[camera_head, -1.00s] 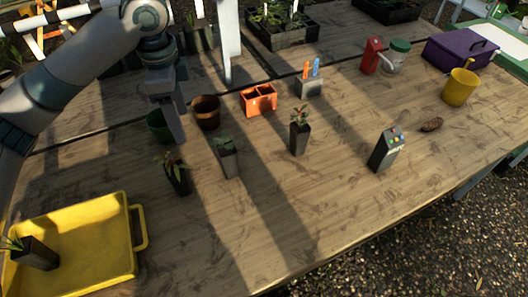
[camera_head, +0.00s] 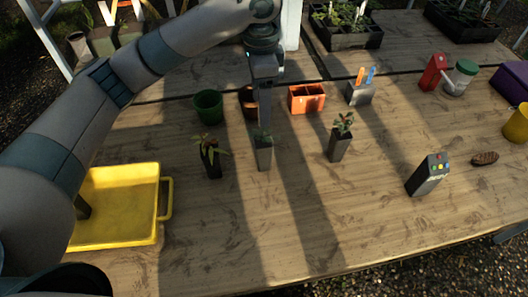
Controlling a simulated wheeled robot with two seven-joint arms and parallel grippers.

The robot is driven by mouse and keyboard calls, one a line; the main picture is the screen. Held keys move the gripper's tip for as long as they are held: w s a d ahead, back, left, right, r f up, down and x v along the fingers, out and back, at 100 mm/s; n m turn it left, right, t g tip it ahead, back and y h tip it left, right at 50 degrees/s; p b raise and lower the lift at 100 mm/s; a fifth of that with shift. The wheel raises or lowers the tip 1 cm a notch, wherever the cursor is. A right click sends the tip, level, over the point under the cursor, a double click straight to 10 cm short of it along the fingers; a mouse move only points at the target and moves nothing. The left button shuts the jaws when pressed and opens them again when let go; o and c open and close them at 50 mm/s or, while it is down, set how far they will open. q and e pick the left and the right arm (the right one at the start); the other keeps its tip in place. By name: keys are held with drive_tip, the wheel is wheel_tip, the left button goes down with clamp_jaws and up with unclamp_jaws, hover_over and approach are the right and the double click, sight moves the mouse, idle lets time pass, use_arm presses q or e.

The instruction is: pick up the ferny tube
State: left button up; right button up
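Three dark square tubes with plants stand upright on the table. The left tube (camera_head: 211,162) has yellow-green, reddish leaves. The middle tube (camera_head: 263,155) has a low grey-green plant. The right tube (camera_head: 340,142) has green and reddish leaves. I cannot tell for certain which plant is ferny. Another tube (camera_head: 82,208) is in the yellow tray (camera_head: 115,240), mostly hidden by my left arm. My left gripper (camera_head: 265,120) points down directly over the middle tube, at or just above its leaves. Its fingers overlap in this view, so its opening is unclear. My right gripper is out of view.
Behind the tubes are a green pot (camera_head: 208,107), a brown pot (camera_head: 248,101) partly covered by my gripper, an orange divided box (camera_head: 306,98) and a grey marker holder (camera_head: 359,93). A button box (camera_head: 428,175) stands at right. The front middle of the table is clear.

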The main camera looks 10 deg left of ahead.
use_arm(q)
drive_tip(key=p, duration=0.2)
hover_over(263, 141)
drive_tip(key=f, duration=0.8)
drive_tip(key=shift+s+a+f, duration=0.2)
drive_tip(key=shift+s+f, duration=0.1)
drive_tip(key=shift+f, duration=0.7)
drive_tip(key=shift+d+f+p, duration=0.1)
drive_tip(key=shift+f+p, duration=0.2)
drive_tip(key=shift+p, duration=0.1)
drive_tip(key=f, duration=0.1)
drive_tip(key=f+p, duration=0.1)
drive_tip(key=f, duration=0.2)
drive_tip(key=shift+w+d+p, duration=0.15)
drive_tip(key=shift+w+p, duration=0.1)
drive_tip(key=shift+p, duration=0.05)
drive_tip(key=shift+f, duration=0.3)
drive_tip(key=shift+c, duration=0.4)
